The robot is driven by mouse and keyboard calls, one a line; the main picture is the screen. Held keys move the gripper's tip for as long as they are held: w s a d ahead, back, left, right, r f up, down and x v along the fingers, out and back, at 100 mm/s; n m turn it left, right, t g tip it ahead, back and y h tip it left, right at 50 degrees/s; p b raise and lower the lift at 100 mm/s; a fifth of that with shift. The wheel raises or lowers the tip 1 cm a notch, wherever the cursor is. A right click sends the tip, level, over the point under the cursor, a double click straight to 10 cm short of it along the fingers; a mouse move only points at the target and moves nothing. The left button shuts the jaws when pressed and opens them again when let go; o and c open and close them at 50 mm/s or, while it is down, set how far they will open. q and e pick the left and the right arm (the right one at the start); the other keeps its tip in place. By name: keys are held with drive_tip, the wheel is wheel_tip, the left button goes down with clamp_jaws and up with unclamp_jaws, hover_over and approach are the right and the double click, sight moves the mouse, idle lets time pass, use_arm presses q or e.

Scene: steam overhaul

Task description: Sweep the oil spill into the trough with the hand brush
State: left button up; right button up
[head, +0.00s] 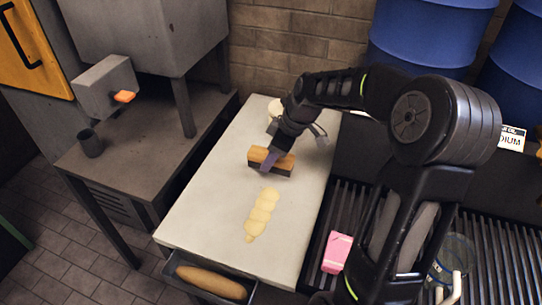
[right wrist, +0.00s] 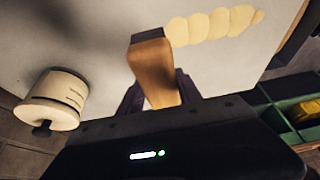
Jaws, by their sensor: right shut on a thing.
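The oil spill (head: 262,212) is a pale yellow streak of merging blobs on the light tabletop (head: 200,215); it also shows in the right wrist view (right wrist: 215,25). The hand brush (head: 284,161) has an orange-brown wooden back and a dark underside. It is at the far end of the spill, and I cannot tell whether it touches the tabletop. My right gripper (head: 269,160) is shut on the brush, whose wooden part (right wrist: 153,72) shows between the fingers in the right wrist view. The grey trough (head: 168,270) is at the table's near edge, with a long tan shape inside. My left gripper is out of view.
A white cylinder (right wrist: 55,97) stands on the table behind the brush, mostly hidden in the head view. A pink block (head: 337,252) lies on the dark slatted surface at right. A metal bench (head: 130,160) stands at left. Blue drums (head: 425,35) stand behind.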

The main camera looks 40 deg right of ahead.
drive_tip(key=shift+f+b, duration=1.55)
drive_tip(key=shift+f, duration=1.05)
drive_tip(key=shift+f+b, duration=0.6)
drive_tip(key=shift+s+a+r+b, duration=0.1)
drive_tip(key=shift+s+a+b, duration=0.05)
drive_tip(key=shift+s+a, duration=0.4)
drive_tip(key=shift+s+a+b, duration=0.15)
drive_tip(key=shift+s+a, duration=0.15)
drive_tip(key=shift+a, duration=0.4)
drive_tip(key=shift+s+a, duration=0.1)
drive_tip(key=shift+s+a+b, duration=0.3)
drive_tip(key=shift+a, duration=0.2)
drive_tip(key=shift+s+a, duration=0.45)
drive_tip(key=shift+a, duration=0.15)
drive_tip(key=shift+s+a, duration=0.1)
drive_tip(key=shift+a, duration=0.05)
